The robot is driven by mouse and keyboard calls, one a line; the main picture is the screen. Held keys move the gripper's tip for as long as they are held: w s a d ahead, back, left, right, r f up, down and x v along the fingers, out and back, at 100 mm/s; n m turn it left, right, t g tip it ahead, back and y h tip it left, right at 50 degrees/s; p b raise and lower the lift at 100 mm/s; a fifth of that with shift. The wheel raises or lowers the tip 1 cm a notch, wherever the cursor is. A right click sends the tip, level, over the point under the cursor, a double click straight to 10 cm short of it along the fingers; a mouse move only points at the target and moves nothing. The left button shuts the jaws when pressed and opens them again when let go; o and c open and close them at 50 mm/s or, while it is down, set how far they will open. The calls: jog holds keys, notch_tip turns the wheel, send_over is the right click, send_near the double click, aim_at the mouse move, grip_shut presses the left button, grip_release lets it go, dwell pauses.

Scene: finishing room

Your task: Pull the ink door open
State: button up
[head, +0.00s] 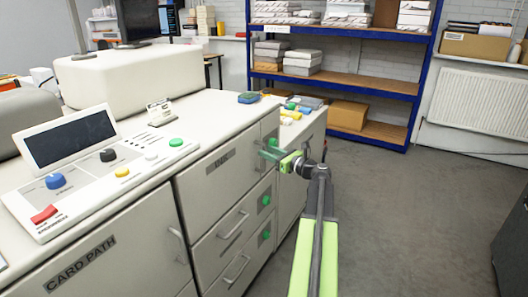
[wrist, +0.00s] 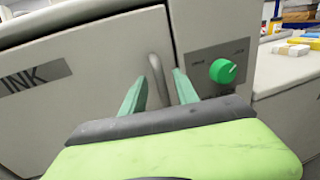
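The ink door (head: 207,181) is a pale panel with a grey INK label on the upper right of the machine front. It appears shut. In the wrist view the door (wrist: 100,55) fills the left, and its upright metal bar handle (wrist: 156,80) is near its right edge. My gripper (head: 267,149) is in front of the door's right side. In the wrist view my gripper (wrist: 159,85) has its two green fingers apart, one on each side of the handle in the picture. I cannot tell whether they touch it.
A green knob (wrist: 223,71) sits on a panel just right of the door. Drawers with bar handles (head: 234,225) are below, and the CARD PATH door (head: 110,255) is at left. Blue shelving (head: 340,75) stands behind.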

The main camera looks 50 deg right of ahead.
jog(key=shift+w, duration=1.2)
jog(key=shift+c, duration=0.4)
grip_shut()
